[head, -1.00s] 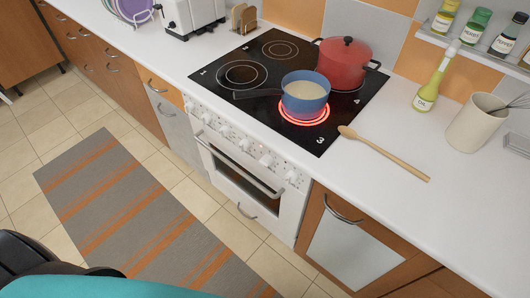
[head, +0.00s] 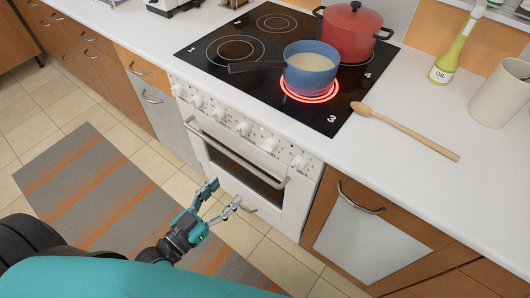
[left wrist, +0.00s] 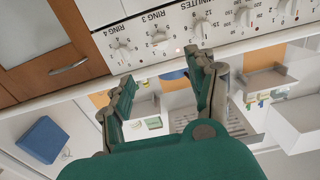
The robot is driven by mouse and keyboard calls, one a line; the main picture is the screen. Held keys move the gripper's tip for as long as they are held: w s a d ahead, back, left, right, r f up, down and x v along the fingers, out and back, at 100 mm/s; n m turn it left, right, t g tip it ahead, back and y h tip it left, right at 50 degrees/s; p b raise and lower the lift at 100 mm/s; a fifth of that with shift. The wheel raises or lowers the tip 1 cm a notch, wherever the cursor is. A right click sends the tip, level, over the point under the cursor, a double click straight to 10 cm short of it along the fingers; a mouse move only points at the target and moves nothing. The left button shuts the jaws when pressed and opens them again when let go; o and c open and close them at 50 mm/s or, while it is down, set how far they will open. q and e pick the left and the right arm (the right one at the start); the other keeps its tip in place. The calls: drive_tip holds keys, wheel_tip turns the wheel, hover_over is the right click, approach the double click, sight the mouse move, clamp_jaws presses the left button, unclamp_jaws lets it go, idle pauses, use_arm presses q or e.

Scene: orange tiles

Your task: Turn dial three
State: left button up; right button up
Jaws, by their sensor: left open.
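The white stove (head: 255,190) has a row of white dials along its front panel. In the left wrist view, which is upside down, the dial labelled RING 3 (left wrist: 160,38) sits between RING 4 (left wrist: 122,55) and MINUTES (left wrist: 200,28). The RING 3 dial also shows in the head view (head: 268,144). The burner marked 3 (head: 309,97) glows red under a blue pot (head: 310,68). My left gripper (head: 222,197) is open and empty in front of the oven door, below the dials; its fingers (left wrist: 165,72) point towards the panel. My right gripper is out of view.
The oven handle (head: 235,155) sticks out below the dials. A red pot (head: 350,32) stands at the back of the hob. A wooden spoon (head: 405,132) and an oil bottle (head: 455,50) are on the counter. A striped rug (head: 95,185) lies on the floor.

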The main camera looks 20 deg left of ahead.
sight(265, 149)
use_arm(q)
drive_tip(key=p+x, duration=0.1)
drive_tip(key=x, duration=1.6)
drive_tip(key=c, duration=1.1)
drive_tip(key=shift+c, duration=0.2)
